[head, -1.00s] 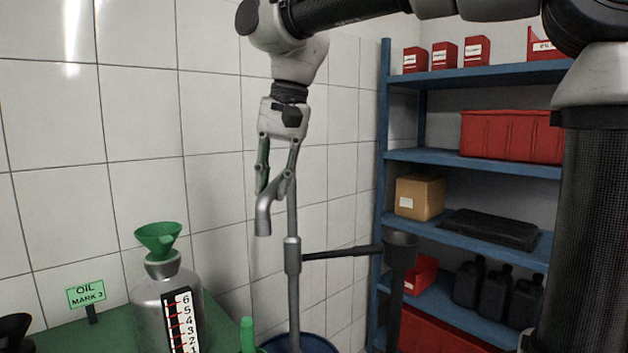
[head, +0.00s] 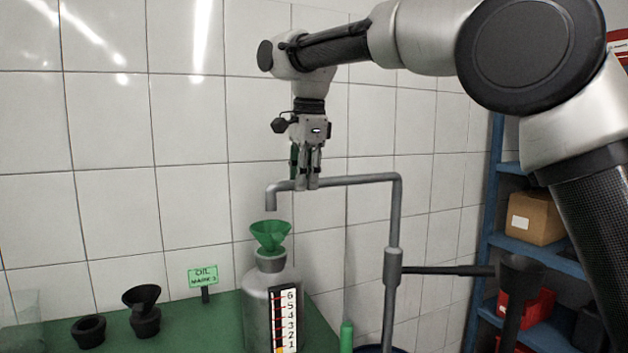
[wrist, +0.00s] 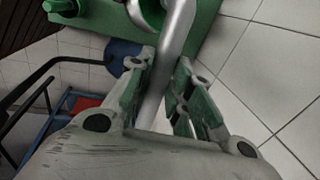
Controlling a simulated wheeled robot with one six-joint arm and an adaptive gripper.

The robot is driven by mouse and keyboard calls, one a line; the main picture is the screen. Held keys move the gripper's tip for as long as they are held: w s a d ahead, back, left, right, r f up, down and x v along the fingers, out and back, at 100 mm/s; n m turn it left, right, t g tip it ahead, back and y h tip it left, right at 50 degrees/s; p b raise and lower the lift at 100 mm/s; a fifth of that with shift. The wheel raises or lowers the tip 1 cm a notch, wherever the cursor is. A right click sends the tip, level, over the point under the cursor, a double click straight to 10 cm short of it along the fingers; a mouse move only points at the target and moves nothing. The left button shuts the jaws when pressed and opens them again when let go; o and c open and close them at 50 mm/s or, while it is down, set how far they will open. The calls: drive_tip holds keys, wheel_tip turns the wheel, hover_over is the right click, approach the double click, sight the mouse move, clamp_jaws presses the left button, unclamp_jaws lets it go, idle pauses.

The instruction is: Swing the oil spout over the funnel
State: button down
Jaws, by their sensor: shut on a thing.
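The grey oil spout (head: 352,181) is a bent pipe. It rises from an upright post, runs left, and ends in a short downturned outlet. My gripper (head: 306,184) is shut on its horizontal arm, a little right of the outlet. In the wrist view my gripper (wrist: 160,95) has a finger on each side of the pipe (wrist: 175,45).
The bottle stands on a green bench (head: 215,325) with an oil sign (head: 203,275) and black funnel-like parts (head: 143,308). A black pump handle (head: 450,270) juts right from the post. Blue shelving (head: 494,190) stands at the right, and a tiled wall is behind.

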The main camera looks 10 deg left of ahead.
drive_tip(key=shift+w+a+r, duration=0.1)
drive_tip(key=shift+w+a, duration=0.1)
drive_tip(key=shift+w, duration=0.3)
drive_tip(key=shift+m, duration=0.3)
drive_tip(key=c, duration=1.3)
unclamp_jaws()
drive_tip(key=shift+w, duration=0.15)
wheel_tip(320, 180, up, 12)
drive_tip(key=s+d, duration=0.1)
drive_tip(key=s, duration=0.1)
drive_tip(key=shift+f, duration=0.2)
drive_tip(key=shift+s, duration=0.1)
